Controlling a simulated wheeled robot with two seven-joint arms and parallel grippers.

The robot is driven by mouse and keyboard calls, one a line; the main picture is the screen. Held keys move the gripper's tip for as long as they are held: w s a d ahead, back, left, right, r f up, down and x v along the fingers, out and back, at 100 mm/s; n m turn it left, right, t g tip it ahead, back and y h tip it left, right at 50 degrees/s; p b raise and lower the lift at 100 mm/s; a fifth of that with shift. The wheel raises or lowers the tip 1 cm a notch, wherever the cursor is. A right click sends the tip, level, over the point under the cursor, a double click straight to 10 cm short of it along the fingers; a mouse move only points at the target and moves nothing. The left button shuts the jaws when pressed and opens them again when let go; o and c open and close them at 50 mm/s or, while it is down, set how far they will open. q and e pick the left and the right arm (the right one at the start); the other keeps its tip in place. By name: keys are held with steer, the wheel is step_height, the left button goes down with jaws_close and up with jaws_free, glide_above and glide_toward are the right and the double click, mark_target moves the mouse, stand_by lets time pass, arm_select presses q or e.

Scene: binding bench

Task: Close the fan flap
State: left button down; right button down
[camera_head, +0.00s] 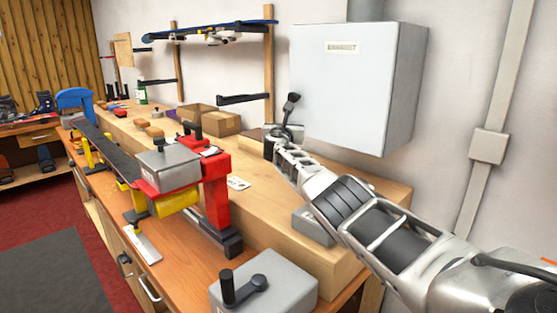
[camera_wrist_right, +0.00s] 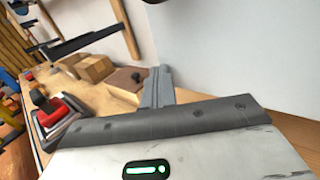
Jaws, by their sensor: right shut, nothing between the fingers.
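A pale grey box (camera_head: 355,85) with an exhaust label hangs on the wall, with a duct rising from its top. No separate flap edge can be made out on it. A black lever (camera_head: 290,104) shows at the box's lower left, just above my right gripper (camera_head: 281,135). Contact between them cannot be told. In the right wrist view my right gripper (camera_wrist_right: 158,88) is shut and empty, beside a pale upright surface. A dark piece cut off at the top edge there may be the lever. My left gripper is out of view.
Below the box runs a wooden bench (camera_head: 265,215) with a red clamp-like machine (camera_head: 215,190), a grey box with a black crank (camera_head: 262,285) and cardboard boxes (camera_head: 210,120). Black wall brackets (camera_head: 243,98) stick out left of my right gripper.

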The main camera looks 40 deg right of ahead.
arm_select(q)
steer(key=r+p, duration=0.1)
steer(key=p, duration=0.3)
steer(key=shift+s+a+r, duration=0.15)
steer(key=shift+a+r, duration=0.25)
arm_select(e)
steer(key=v, duration=1.6)
